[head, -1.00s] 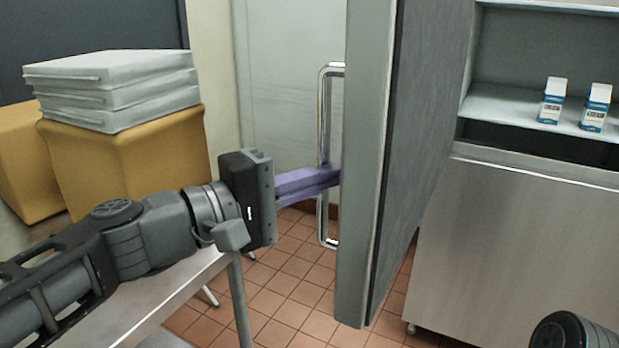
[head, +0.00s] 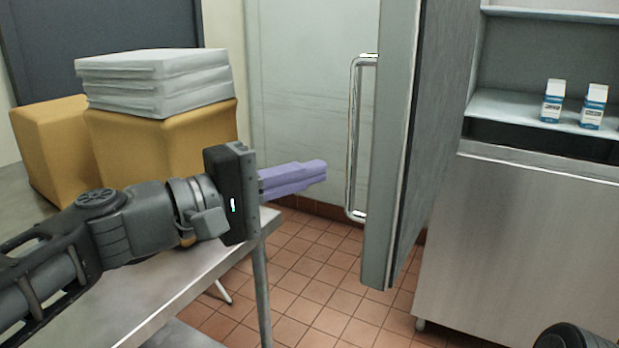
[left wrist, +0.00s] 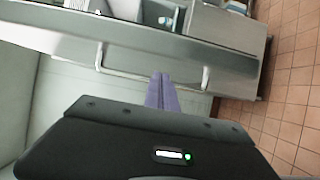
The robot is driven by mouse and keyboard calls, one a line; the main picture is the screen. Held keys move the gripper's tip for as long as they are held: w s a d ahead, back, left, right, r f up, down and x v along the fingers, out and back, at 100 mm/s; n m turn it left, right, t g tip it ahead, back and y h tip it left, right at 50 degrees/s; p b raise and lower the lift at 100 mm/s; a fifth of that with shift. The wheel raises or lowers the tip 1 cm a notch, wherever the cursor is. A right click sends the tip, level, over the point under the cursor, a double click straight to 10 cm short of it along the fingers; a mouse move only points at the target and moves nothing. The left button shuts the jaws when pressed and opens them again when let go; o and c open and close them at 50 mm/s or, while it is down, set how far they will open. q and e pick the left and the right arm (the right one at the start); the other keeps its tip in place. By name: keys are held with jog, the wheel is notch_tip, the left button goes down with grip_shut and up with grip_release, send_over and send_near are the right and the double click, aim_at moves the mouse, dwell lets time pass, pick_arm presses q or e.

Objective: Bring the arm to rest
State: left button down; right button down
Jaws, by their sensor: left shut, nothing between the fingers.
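My left gripper (head: 322,171) is shut and empty, its purple fingers pressed together. In the head view it points right, to the left of the door's long metal handle (head: 353,140), with a gap between them. The grey door (head: 392,150) stands open, seen nearly edge-on. In the left wrist view the closed fingers (left wrist: 161,78) point toward the handle bar (left wrist: 130,77), which runs across the door. My right gripper is not in view; a dark rounded part of my own body shows at the bottom right corner of the head view.
A metal table (head: 160,300) lies under my left arm. At the right, two cartons (head: 552,100) sit on a shelf (head: 500,108) above a steel cabinet (head: 520,240). Tiled floor (head: 310,270) is clear between table and door.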

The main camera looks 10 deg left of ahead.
pick_arm(q)
jog(key=shift+w, duration=0.15)
jog(key=w+a+f+y, duration=0.3)
jog(key=w+f+y, duration=0.1)
jog(key=f, duration=0.4)
jog(key=w+a+f+y, duration=0.2)
jog(key=w+f+y, duration=0.15)
jog(key=f, duration=0.45)
notch_tip(320, 180, down, 21)
jog(key=a+m+g+y+p, duration=0.2)
jog(key=g+y+p, duration=0.1)
jog(key=s+d+f+m+g+p, duration=0.1)
jog(key=s+f+m+g, duration=0.1)
jog(key=s+f, duration=0.5)
jog(key=s+d+f+m+g+p, duration=0.1)
jog(key=s+d+f+p, duration=0.15)
jog(key=f, duration=0.75)
jog(key=s+d+f+g, duration=0.1)
jog(key=s+f, duration=0.3)
jog(key=s, duration=0.4)
jog(key=s+d+f+m+g+p, duration=0.1)
jog(key=s+f+g, duration=0.3)
jog(key=s, duration=0.5)
jog(key=shift+d+f+h, duration=0.3)
jog(key=shift+f+h, duration=0.15)
jog(key=shift+f, duration=0.15)
jog(key=shift+w, duration=0.1)
